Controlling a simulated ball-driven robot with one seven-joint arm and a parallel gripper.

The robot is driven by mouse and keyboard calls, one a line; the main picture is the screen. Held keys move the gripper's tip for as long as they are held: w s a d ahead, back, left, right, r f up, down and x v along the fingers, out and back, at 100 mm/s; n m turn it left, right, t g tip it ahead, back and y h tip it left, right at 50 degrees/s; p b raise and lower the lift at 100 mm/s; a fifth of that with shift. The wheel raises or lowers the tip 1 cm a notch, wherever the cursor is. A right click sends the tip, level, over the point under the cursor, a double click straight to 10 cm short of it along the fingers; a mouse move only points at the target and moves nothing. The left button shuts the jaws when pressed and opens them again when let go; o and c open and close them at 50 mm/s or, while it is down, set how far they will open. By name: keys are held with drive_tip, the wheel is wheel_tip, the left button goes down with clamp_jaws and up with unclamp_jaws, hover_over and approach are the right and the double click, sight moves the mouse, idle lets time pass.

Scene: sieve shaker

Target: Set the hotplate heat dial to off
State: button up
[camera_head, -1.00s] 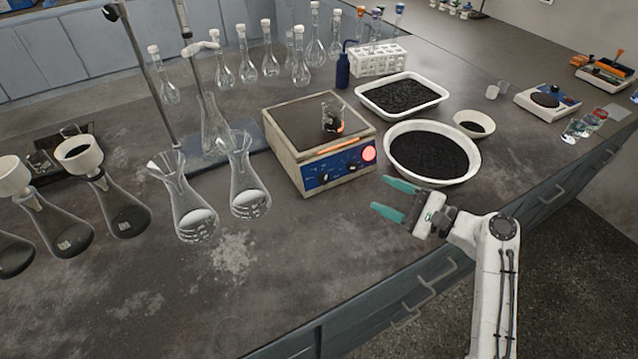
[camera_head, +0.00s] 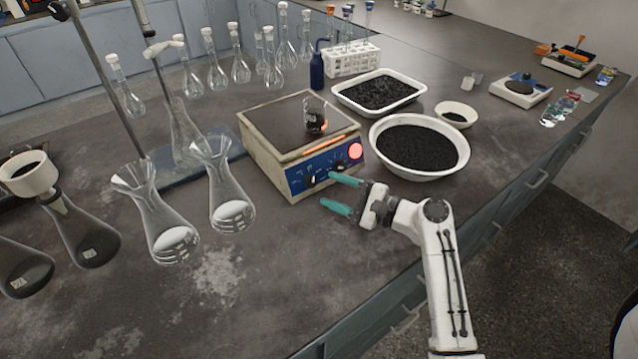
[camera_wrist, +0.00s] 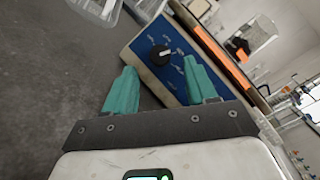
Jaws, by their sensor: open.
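The hotplate (camera_head: 262,150) stands on the bench with a blue front panel (camera_head: 318,172). Its panel carries black dials, a lit red round light (camera_head: 355,151) and a glowing orange strip. In the wrist view, one black dial (camera_wrist: 159,55) with a pale pointer mark shows on the blue panel (camera_wrist: 177,47), ahead of and between my fingers. A second dial is mostly hidden by the right finger. My gripper (camera_head: 340,194) is open and empty, its teal fingers close in front of the panel's lower right. In the wrist view my gripper (camera_wrist: 161,88) points towards the panel. I cannot tell whether a finger touches it.
A beaker (camera_head: 315,117) with dark contents stands on the hotplate top. A white bowl of black grains (camera_head: 452,176) is close to the right. Glass flasks (camera_head: 228,195) stand to the left. The bench in front of the hotplate is clear.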

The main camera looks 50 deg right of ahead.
sight(314, 182)
drive_tip(key=shift+w+a, duration=0.2)
drive_tip(key=shift+w, duration=0.9)
drive_tip(key=shift+w+a, duration=0.15)
drive_tip(key=shift+w, duration=0.9)
drive_tip(key=c, duration=1)
